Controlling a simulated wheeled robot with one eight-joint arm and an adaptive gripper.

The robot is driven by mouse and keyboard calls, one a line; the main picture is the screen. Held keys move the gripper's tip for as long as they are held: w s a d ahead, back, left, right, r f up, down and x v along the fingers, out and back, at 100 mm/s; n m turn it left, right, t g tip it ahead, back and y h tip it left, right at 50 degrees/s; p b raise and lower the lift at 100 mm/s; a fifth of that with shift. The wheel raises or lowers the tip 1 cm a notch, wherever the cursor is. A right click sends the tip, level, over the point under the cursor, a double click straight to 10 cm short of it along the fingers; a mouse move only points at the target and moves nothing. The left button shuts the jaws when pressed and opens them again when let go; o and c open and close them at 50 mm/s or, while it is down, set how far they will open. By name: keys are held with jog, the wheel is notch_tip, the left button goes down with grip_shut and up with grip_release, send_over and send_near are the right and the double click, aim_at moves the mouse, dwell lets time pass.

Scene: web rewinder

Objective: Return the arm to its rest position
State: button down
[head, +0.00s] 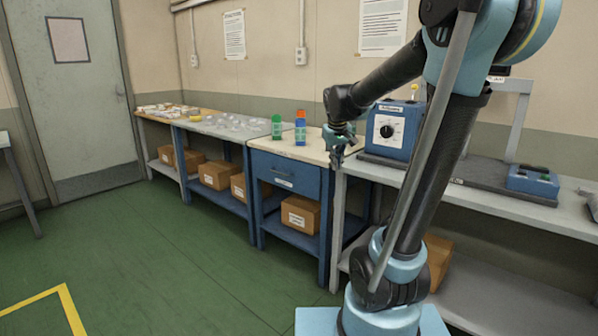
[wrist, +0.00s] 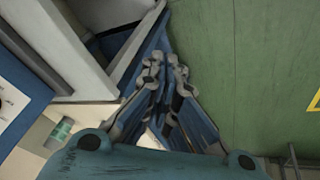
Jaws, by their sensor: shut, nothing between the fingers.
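My gripper (head: 338,157) is in the head view, at the end of my raised, bent arm, by the front edge of the bench and left of the blue machine with a dial. Its fingers point downward and are together, with nothing between them. In the wrist view my gripper (wrist: 165,70) shows with its fingertips close together, over the bench edge and green floor. My arm stretches out from its base toward the bench.
A blue dial box (head: 392,130) stands right of my gripper. A green bottle (head: 277,128) and a blue bottle with an orange cap (head: 300,128) stand on the drawer bench (head: 290,150). Cardboard boxes (head: 300,214) sit on lower shelves. The green floor (head: 150,250) at left is clear.

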jog(key=s+d+f+m, duration=0.1)
jog(key=s+d+f, duration=0.1)
jog(key=s+f, duration=0.3)
jog(key=s+d+f+m+g, duration=0.1)
jog(key=s+f, duration=0.4)
jog(key=s, duration=0.9)
jog(key=s+d+f+m+g, duration=0.1)
jog(key=s+f, duration=0.4)
jog(key=s, duration=0.5)
jog(key=shift+s+d+y, duration=0.15)
jog(key=shift+d+y, duration=0.25)
jog(key=shift+d, duration=0.45)
